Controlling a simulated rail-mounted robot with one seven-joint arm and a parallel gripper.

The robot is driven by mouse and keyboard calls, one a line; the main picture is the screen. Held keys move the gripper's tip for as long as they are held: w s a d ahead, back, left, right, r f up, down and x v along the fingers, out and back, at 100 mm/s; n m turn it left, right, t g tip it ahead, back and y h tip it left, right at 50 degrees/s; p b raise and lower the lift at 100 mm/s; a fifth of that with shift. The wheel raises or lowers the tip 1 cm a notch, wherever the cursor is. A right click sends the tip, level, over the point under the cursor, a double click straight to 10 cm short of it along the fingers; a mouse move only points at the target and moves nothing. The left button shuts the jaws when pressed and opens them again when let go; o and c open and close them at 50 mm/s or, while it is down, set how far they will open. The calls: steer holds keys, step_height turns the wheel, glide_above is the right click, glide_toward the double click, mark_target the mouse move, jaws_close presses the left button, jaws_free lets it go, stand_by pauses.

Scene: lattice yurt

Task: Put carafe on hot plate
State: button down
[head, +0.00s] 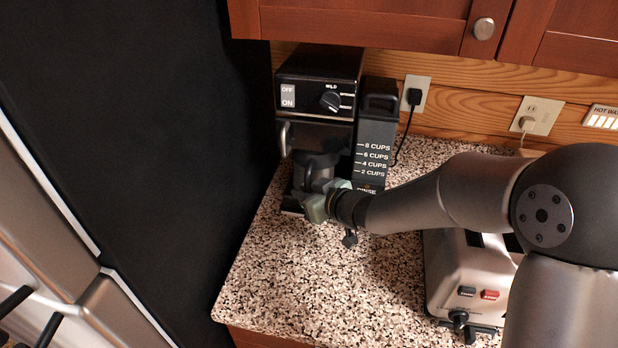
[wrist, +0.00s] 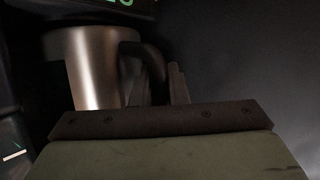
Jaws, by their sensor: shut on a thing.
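The carafe (head: 317,166) is a dark jug at the front of the black coffee maker (head: 318,85), below its brew head. In the wrist view the carafe (wrist: 92,68) looks metallic with a black handle (wrist: 150,68). My gripper (head: 322,196) reaches in from the right and is shut on the carafe's handle; the fingertips show in the wrist view (wrist: 172,90). The hot plate, at the machine's base (head: 293,205), is mostly hidden by the carafe and gripper. I cannot tell whether the carafe's bottom touches it.
The water tank (head: 376,130) with cup marks stands right of the carafe. A silver toaster (head: 465,275) is at the counter's right, under my arm. Wooden cabinets (head: 370,20) hang above. The speckled counter (head: 300,285) is clear in front; a dark panel (head: 150,130) bounds the left.

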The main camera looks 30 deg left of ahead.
steer(key=w, duration=0.1)
steer(key=w+a+p, duration=0.1)
steer(key=w, duration=0.2)
steer(key=shift+w+a+r+p, duration=0.1)
steer(key=shift+a+p, duration=0.2)
steer(key=shift+f, duration=0.35)
